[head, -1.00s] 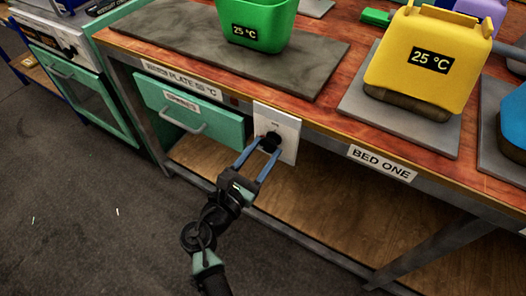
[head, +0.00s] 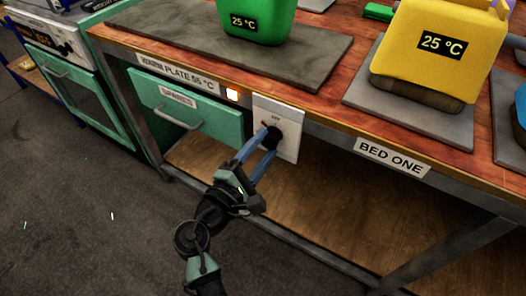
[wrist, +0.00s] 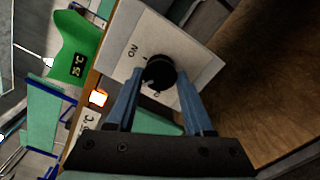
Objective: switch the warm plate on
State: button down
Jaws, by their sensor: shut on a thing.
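The warm plate (head: 180,45) is a dark grey slab on the bench top, labelled "WARM PLATE 55 °C" on the bench edge. Its switch is a black knob (head: 272,137) on a white panel (head: 290,115) at the bench front. The knob also shows in the wrist view (wrist: 159,71), beside an "ON" mark. My gripper (head: 264,145) is shut on the knob with its blue fingers. A small lamp (head: 232,94) left of the panel glows orange-white, and it glows in the wrist view too (wrist: 98,98).
A green container (head: 257,15) reading 25 °C stands on the warm plate. A yellow container (head: 432,55) reading 25 °C stands on a grey plate to the right. A green drawer (head: 195,112) labelled "SPARES" is left of the panel. The lower shelf (head: 330,215) is bare.

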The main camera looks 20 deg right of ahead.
jog(key=m+b, duration=0.1)
jog(key=m, duration=0.1)
jog(key=m+b, duration=0.3)
jog(key=m, duration=0.1)
jog(key=shift+f+b, duration=0.25)
jog(key=shift+b, duration=0.05)
jog(key=m+b, duration=0.3)
jog(key=m, duration=0.2)
jog(key=shift+r+b, duration=0.15)
jog(key=shift+b, duration=0.2)
jog(key=shift+m, duration=0.3)
jog(key=shift+c, duration=1.4)
grip_release()
jog(key=shift+r, duration=0.1)
jog(key=p+v, duration=0.3)
jog(key=v, duration=1)
jog(key=shift+w, duration=0.1)
